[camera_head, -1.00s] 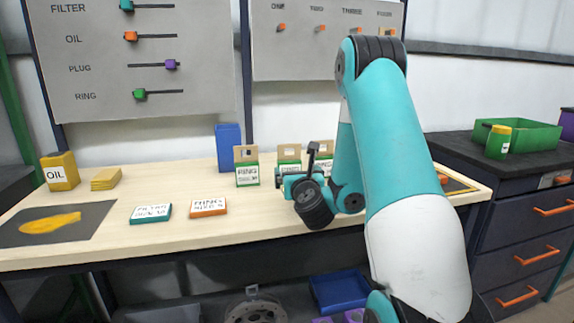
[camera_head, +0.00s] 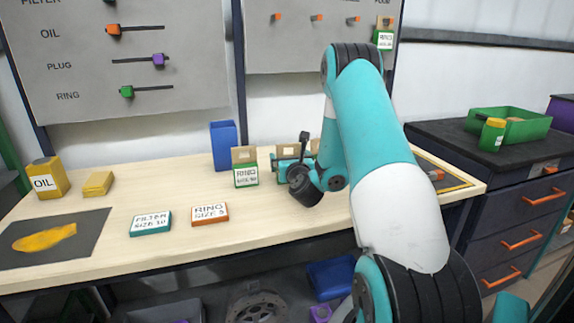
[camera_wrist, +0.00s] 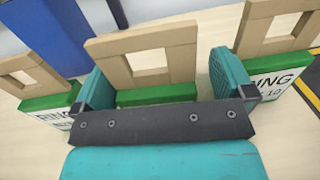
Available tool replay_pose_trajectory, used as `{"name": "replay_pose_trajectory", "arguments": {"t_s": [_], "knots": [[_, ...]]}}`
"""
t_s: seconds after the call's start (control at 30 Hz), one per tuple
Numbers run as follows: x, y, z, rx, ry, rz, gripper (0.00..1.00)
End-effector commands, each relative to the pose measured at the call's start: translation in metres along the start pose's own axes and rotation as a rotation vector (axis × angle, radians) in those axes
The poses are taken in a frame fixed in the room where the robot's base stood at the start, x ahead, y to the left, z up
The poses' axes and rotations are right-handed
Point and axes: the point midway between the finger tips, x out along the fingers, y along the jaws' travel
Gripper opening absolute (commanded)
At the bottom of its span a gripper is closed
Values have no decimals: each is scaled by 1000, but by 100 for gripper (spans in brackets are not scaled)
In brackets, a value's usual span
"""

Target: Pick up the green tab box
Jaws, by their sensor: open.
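Three green tab boxes, each with a tan windowed card tab, stand in a row on the table. The left green tab box (camera_head: 246,175) is in clear view. The middle green tab box (camera_head: 288,151) is largely hidden by my gripper (camera_head: 288,166). The right one is mostly hidden by my arm. In the wrist view, my gripper (camera_wrist: 163,82) is open, with one teal finger on each side of the middle box (camera_wrist: 155,97). The left box (camera_wrist: 40,102) and right box (camera_wrist: 280,82) stand outside the fingers. I cannot tell whether either finger touches the middle box.
Another green tab box (camera_head: 384,38) hangs on the board. A blue box (camera_head: 224,146) stands behind the row. Flat teal (camera_head: 151,223) and orange (camera_head: 210,213) boxes lie in front. Yellow boxes, including an OIL box (camera_head: 47,178), are at left. The table's front middle is clear.

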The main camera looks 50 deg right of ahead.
Motion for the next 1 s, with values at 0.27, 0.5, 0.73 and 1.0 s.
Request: {"name": "replay_pose_trajectory", "arguments": {"t_s": [0.27,0.5,0.73,1.0], "knots": [[-1,5,-2,1,2,6,59],[-1,4,-1,3,1,5,52],[0,2,7,2,1,3,52],[0,2,44,2,1,2,52]]}}
